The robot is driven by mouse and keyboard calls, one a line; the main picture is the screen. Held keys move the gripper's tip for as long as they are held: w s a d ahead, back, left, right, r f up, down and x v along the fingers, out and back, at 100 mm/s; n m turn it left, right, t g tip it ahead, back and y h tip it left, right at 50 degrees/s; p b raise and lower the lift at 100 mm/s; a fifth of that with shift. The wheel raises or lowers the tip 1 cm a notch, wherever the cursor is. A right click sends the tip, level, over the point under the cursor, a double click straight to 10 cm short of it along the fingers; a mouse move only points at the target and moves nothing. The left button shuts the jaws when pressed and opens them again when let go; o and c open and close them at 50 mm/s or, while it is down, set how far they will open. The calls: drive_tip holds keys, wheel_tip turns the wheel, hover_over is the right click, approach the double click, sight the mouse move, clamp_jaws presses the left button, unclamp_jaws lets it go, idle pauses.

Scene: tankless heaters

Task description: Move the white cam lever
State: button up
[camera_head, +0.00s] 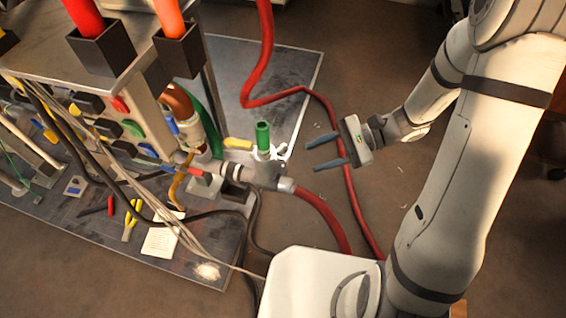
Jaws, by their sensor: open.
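A metal hose fitting (267,172) stands at the end of the pipework near the middle of the view, with a green upright piece (263,136) on top. A small whitish lever (284,150) sticks out on its right side and looks like the white cam lever; its outline is too small to read exactly. My gripper (312,156) is to the right of the fitting, with its two dark fingers apart and pointing left at the lever. A gap shows between the fingertips and the lever. Nothing is between the fingers.
A yellow handle (238,143) sits left of the fitting. A red hose (322,215) leaves it toward the lower right, and another red hose (347,185) passes below my gripper. Brown floor (390,200) is open.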

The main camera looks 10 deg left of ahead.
sight(287, 167)
drive_tip(key=w+a+f+m+t+y+b, duration=0.1)
drive_tip(key=w+f+m+t+y+b, duration=0.3)
drive_tip(key=f, duration=0.7)
drive_tip(key=w+a+f+m+t+y+b, duration=0.1)
drive_tip(key=w+a+f+m+t+b, duration=0.3)
drive_tip(key=f, duration=0.6)
drive_tip(key=shift+m+g, duration=0.7)
drive_tip(key=a+b, duration=0.2)
drive_tip(key=a, duration=0.3)
drive_tip(key=shift+s+a+b, duration=0.1)
drive_tip(key=shift+b, duration=0.2)
drive_tip(key=shift+c, duration=0.5)
clamp_jaws()
